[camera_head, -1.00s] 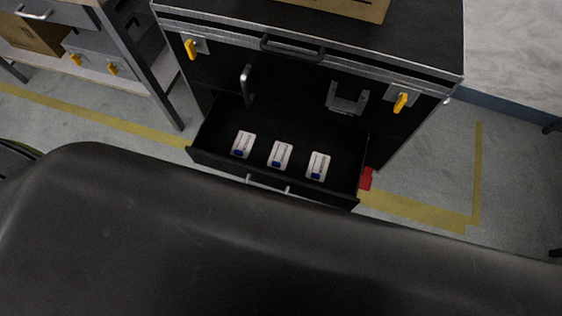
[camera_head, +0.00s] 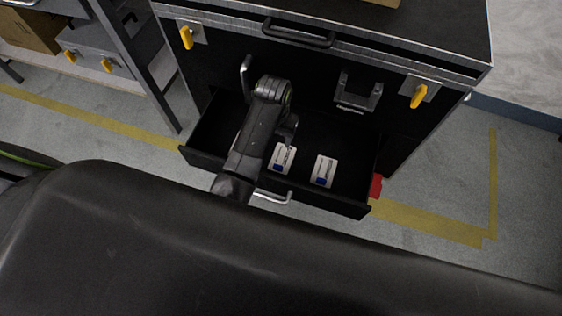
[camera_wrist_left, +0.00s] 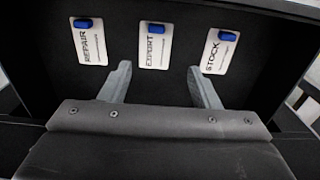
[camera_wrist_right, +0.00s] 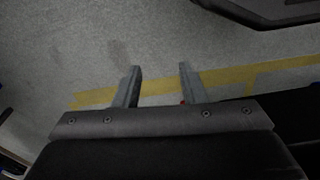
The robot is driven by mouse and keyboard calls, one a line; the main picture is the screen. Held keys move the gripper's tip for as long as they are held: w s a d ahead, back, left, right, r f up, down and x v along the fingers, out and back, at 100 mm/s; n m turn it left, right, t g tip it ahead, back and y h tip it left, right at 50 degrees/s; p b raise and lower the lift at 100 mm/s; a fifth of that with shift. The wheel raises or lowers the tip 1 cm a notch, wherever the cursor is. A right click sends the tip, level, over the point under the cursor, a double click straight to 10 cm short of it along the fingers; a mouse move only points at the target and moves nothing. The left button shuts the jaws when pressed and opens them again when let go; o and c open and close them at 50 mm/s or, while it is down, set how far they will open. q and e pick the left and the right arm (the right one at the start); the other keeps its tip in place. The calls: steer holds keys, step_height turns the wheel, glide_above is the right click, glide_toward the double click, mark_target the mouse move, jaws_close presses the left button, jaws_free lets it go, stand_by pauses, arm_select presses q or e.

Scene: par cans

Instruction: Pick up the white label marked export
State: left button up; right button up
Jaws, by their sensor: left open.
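The white export label (camera_wrist_left: 154,50) with a blue tab lies flat in the middle of three labels in the open black drawer. It also shows in the head view (camera_head: 281,160), beside my left arm. My left gripper (camera_wrist_left: 159,68) is open and empty. In the left wrist view its fingertips straddle the line of the export label, a little short of it. In the head view the left gripper (camera_head: 288,132) hangs over the drawer, its fingers hard to make out. My right gripper (camera_wrist_right: 160,67) is open and empty over the floor, away from the drawer.
The repair label (camera_wrist_left: 88,42) and stock label (camera_wrist_left: 219,50) lie on either side. The drawer's front wall (camera_head: 330,202) with its handle (camera_head: 272,197) faces me. The black cabinet (camera_head: 300,75) rises behind. A red object (camera_head: 376,186) is by the drawer's right side.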

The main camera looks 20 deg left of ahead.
arm_select(q)
steer(key=b, duration=0.4)
glide_above(278, 165)
steer(key=f, duration=1.1)
steer(key=shift+w+a, duration=0.1)
steer(key=shift+a, duration=0.25)
steer(key=shift+d+f+b, duration=0.1)
steer(key=shift+f+b, duration=0.4)
steer(key=shift+f, duration=0.2)
steer(key=shift+d+f+b, duration=0.25)
steer(key=shift+f+b, duration=0.5)
steer(key=shift+f, duration=0.45)
step_height(278, 165, down, 2)
steer(key=shift+b, duration=0.45)
steer(key=shift+f, duration=0.1)
arm_select(e)
steer(key=w+a+r+t+y, duration=0.1)
steer(key=w+a+r+t, duration=0.1)
steer(key=w+r+t, duration=0.3)
step_height(278, 165, up, 4)
steer(key=shift+w+r+t, duration=0.15)
steer(key=shift+w+t, duration=0.15)
steer(key=shift+w, duration=0.2)
arm_select(q)
steer(key=shift+c, duration=0.2)
steer(key=c, duration=1)
